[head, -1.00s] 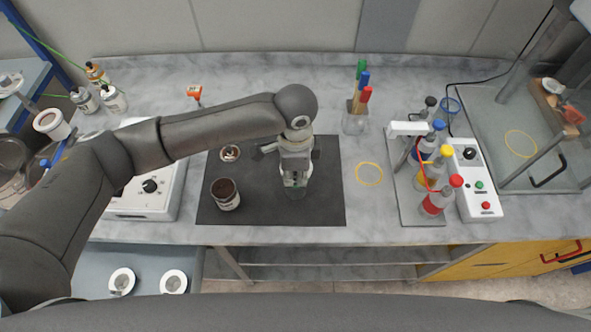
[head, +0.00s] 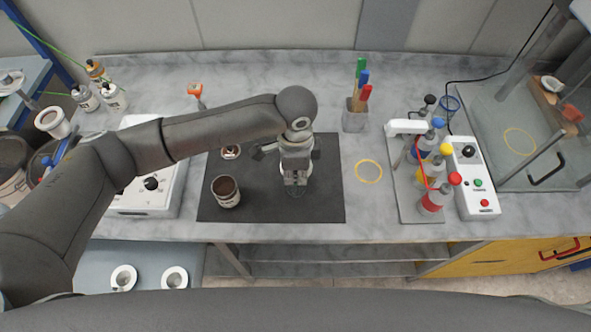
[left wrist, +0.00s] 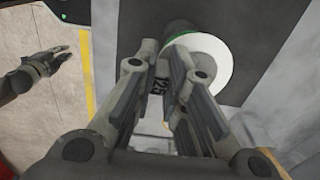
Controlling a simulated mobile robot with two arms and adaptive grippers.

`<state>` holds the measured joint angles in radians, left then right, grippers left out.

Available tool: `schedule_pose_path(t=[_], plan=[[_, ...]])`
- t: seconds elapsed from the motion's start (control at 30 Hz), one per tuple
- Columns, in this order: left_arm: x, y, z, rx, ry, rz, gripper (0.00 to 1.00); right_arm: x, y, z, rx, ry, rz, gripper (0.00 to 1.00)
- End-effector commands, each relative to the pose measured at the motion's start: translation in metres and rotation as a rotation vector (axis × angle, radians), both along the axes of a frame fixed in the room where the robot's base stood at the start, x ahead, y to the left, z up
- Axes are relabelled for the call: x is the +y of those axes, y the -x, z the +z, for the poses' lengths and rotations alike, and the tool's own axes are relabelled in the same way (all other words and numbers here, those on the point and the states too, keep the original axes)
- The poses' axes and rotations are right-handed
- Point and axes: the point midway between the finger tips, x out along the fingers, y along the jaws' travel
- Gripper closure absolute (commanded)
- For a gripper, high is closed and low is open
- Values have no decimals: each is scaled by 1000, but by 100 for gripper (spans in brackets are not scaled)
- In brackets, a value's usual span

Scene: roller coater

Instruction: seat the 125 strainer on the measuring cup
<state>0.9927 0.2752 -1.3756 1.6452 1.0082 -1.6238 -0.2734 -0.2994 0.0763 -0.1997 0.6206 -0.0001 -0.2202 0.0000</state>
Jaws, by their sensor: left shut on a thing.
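My left gripper (head: 295,180) is low over the dark mat in the head view, pointing down. In the left wrist view my left gripper (left wrist: 172,105) is shut on a tab of the strainer (left wrist: 160,78) marked 125. A white round surface with a dark green edge (left wrist: 212,62) lies just beyond the fingers; I cannot tell whether it is strainer or cup. In the head view a faint greenish clear rim, possibly the measuring cup, shows under the gripper, mostly hidden. Whether strainer and cup touch is not visible. A dark gripper, apparently my right (left wrist: 45,65), shows small at the left.
A can with brown contents (head: 227,192) stands left of the gripper on the mat (head: 325,200). A white device (head: 150,195) is left. Two ringed discs lie lower left.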

Motion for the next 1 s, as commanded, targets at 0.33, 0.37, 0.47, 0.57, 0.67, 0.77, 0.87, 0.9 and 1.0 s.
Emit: schedule_pose_path(t=[0.33,0.37,0.47,0.57,0.67,0.77,0.87,0.9,1.0], plan=[[0,0,-7,1,0,0,100,-1,0,-2,1,1,0,81],[0,0,-8,1,0,0,100,-1,0,-2,1,1,0,81],[0,0,-10,1,0,-1,100,-1,1,-2,1,1,0,81],[0,0,-13,1,0,-1,100,-2,1,-3,2,2,1,81],[0,1,-15,1,0,-1,100,-3,1,-3,1,4,1,81],[0,0,-16,0,0,-1,100,-4,1,-3,1,5,2,81],[0,0,-16,0,0,-1,100,-5,1,-3,1,5,2,81],[0,0,-16,0,0,-1,100,-5,1,-3,1,5,2,81],[0,0,-16,0,0,-1,100,-5,1,-3,1,5,2,81]])
